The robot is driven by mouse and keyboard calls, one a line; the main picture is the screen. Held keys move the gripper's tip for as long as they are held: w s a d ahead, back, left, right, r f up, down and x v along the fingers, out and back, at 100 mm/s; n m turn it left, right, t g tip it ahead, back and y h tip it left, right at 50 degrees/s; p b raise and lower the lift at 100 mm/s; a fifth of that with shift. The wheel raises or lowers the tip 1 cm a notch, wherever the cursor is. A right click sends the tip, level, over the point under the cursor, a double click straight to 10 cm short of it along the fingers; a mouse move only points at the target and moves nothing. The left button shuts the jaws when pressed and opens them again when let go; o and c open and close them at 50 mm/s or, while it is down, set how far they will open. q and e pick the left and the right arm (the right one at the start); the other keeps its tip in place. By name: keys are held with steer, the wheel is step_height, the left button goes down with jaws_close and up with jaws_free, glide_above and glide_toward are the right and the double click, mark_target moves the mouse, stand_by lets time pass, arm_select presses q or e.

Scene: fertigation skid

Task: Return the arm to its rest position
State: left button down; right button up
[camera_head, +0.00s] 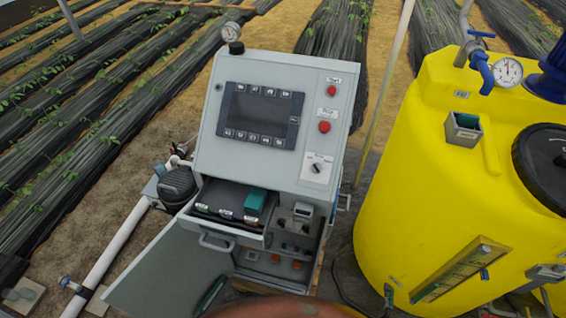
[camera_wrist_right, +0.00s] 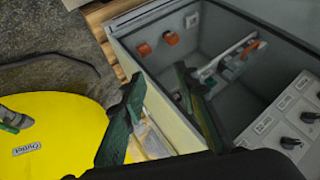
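My right gripper (camera_wrist_right: 160,78) shows in the right wrist view with its two dark green fingers apart. I see nothing held between them. Its fingers are over the side wall of the open grey cabinet (camera_wrist_right: 125,24), one toward the yellow tank (camera_wrist_right: 55,125) and one over the interior. In the head view the cabinet (camera_head: 205,140) stands in the middle. I cannot make out either gripper with certainty there. A slim dark green piece (camera_head: 210,293) lies across the open door's lower edge; I cannot tell what it is.
The drawer (camera_head: 215,207) is out and holds a green block (camera_head: 255,200). The cabinet door (camera_head: 165,275) hangs open to the left. The yellow tank (camera_head: 410,190) stands close on the right. A white pipe (camera_head: 110,255) runs along the left.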

steer(key=s+d+f+n+g+h+b, duration=0.3)
steer(key=s+d+f+g+b, duration=0.1)
steer(key=s+d+f, duration=1.15)
steer(key=s+d+f+g+b, duration=0.1)
steer(key=s+f, duration=0.3)
steer(key=s, duration=0.3)
steer(key=s+d+f+n+g+h+b, duration=0.1)
steer(key=s+d+f, duration=0.1)
steer(key=s+f, duration=0.2)
steer(key=s, duration=0.3)
steer(key=shift+d+f+n, duration=0.3)
steer(key=shift+f, duration=0.05)
